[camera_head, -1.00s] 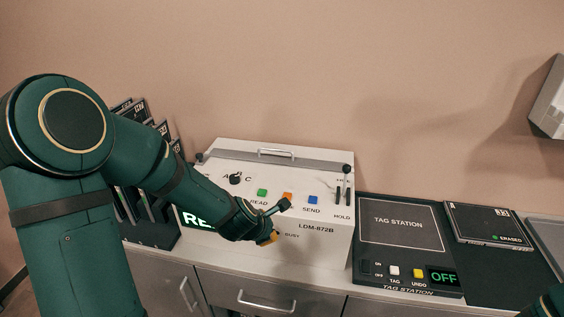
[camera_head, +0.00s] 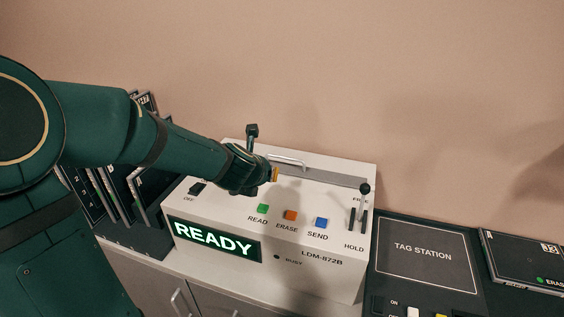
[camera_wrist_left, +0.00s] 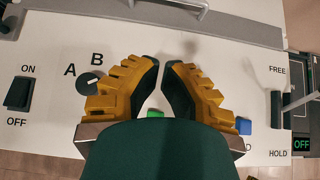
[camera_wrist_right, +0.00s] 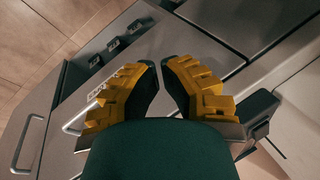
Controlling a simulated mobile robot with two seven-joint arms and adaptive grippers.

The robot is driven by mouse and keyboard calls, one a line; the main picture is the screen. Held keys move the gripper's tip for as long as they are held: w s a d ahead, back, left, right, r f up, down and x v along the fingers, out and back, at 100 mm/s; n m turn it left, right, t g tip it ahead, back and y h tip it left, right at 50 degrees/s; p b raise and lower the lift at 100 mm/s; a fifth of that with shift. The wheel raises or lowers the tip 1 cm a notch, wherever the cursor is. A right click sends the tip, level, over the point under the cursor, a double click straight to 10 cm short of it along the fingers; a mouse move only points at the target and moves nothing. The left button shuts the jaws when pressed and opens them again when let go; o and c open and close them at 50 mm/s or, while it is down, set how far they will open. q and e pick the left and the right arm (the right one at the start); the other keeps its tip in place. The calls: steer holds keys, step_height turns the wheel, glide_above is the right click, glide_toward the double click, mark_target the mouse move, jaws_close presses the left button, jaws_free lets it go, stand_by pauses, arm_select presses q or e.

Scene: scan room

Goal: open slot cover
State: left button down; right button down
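The white LDM-872B machine (camera_head: 300,255) stands on the counter, its lit panel reading READY. The grey slot cover (camera_head: 335,176) lies flat along its back top and looks closed. Its metal handle (camera_head: 290,161) shows behind my left gripper (camera_head: 276,175); in the left wrist view the handle (camera_wrist_left: 203,10) is at the top edge, beyond the fingertips. My left gripper is over the machine's top, its fingers slightly apart with nothing between them, not touching the handle. My right gripper (camera_wrist_right: 162,68) is low by the cabinet fronts, fingers slightly apart and empty.
A FREE/HOLD lever (camera_head: 365,188) stands up on the machine's right. READ, ERASE and SEND buttons (camera_head: 290,215) line its front. Black cartridges (camera_head: 105,190) stand in a rack at left, partly behind my arm. The tag station (camera_head: 425,252) is at right. Cabinet handles (camera_wrist_right: 30,145) protrude below.

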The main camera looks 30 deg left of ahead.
arm_select(q)
steer(key=b, duration=0.1)
glide_toward(284, 166)
step_height(284, 166, down, 4)
steer(key=shift+w+a+r+p, duration=0.2)
steer(key=shift+w+p, duration=0.1)
steer(key=shift+w, duration=0.3)
steer(key=shift+w+a+r+p, duration=0.1)
steer(key=shift+w+r+p, duration=0.15)
steer(key=shift+w, duration=0.35)
steer(key=shift+w+a, duration=0.2)
steer(key=shift+w, duration=0.55)
steer(key=shift+p, duration=0.3)
